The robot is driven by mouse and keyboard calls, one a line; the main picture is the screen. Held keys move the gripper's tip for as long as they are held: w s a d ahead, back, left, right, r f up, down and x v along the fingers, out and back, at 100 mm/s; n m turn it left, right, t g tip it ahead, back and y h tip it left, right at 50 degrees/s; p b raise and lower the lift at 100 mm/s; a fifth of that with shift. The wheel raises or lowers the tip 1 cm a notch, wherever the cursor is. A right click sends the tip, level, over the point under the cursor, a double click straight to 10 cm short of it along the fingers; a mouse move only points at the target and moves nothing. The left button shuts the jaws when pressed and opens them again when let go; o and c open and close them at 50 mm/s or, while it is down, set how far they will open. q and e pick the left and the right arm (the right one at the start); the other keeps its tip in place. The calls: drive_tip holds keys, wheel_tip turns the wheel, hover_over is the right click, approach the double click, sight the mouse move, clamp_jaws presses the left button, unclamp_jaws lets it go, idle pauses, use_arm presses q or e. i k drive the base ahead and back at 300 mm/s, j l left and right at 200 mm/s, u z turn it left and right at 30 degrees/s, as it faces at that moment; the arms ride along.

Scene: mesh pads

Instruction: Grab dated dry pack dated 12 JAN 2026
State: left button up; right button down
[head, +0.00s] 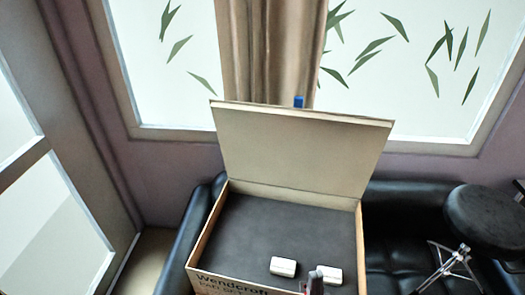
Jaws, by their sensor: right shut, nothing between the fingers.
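Two small white packs lie on the dark floor of an open box (207,232), near its front wall. The left pack (283,266) shows whole. The right pack (332,275) is partly hidden by my right gripper (315,279). No date is readable on either pack at this size. My right gripper shows only as a small part at the bottom edge, over the front of the box. It is shut and empty, and I cannot tell whether it touches the right pack. My left gripper is not in view.
The box lid (300,150) stands open at the back. The box rests on a black sofa (395,230). A round black stool (487,215) with metal legs stands at the right. The back of the box floor is clear. Windows and a curtain (268,50) are behind.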

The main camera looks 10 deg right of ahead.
sight(332, 277)
drive_tip(key=z, duration=0.8)
